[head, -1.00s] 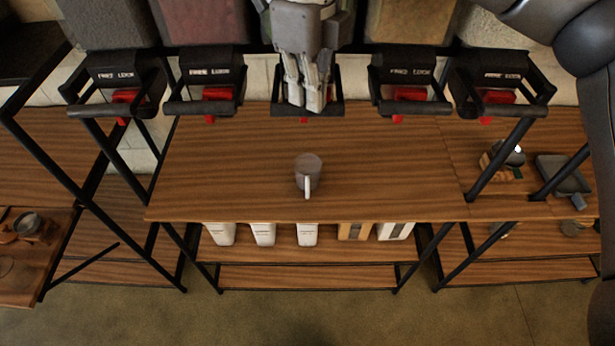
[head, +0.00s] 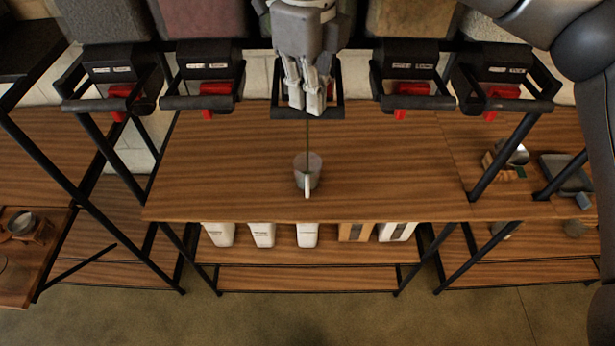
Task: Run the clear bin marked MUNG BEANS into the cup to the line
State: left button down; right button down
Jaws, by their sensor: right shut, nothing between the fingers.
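The cup (head: 314,168), grey with a pale handle facing me, stands upright on the wooden shelf. A thin green stream (head: 307,137) falls from the middle dispenser (head: 340,98) into it. The fill level and any line on the cup cannot be made out. My right gripper (head: 312,105) is shut at the front of the middle dispenser, above and behind the cup, and covers its lever. The bin above is mostly hidden behind the gripper, and its label cannot be read. My left gripper is not in view.
Dispensers with red levers (head: 214,88) (head: 410,88) flank the middle one, under bins of other colours. The shelf (head: 230,160) around the cup is clear. White containers (head: 262,234) stand on the shelf below. A dark scale-like tray (head: 563,172) sits at the right.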

jog(key=shift+f, duration=0.1)
jog(key=shift+f+b, duration=0.35)
jog(key=shift+b, duration=0.05)
jog(key=shift+f, duration=0.1)
jog(key=shift+w+f+b, duration=0.1)
jog(key=shift+f+b, duration=0.2)
jog(key=shift+b, duration=0.1)
dwell(1.8)
notch_tip(320, 180, up, 7)
jog(key=p, duration=0.4)
jog(key=shift+f, duration=0.1)
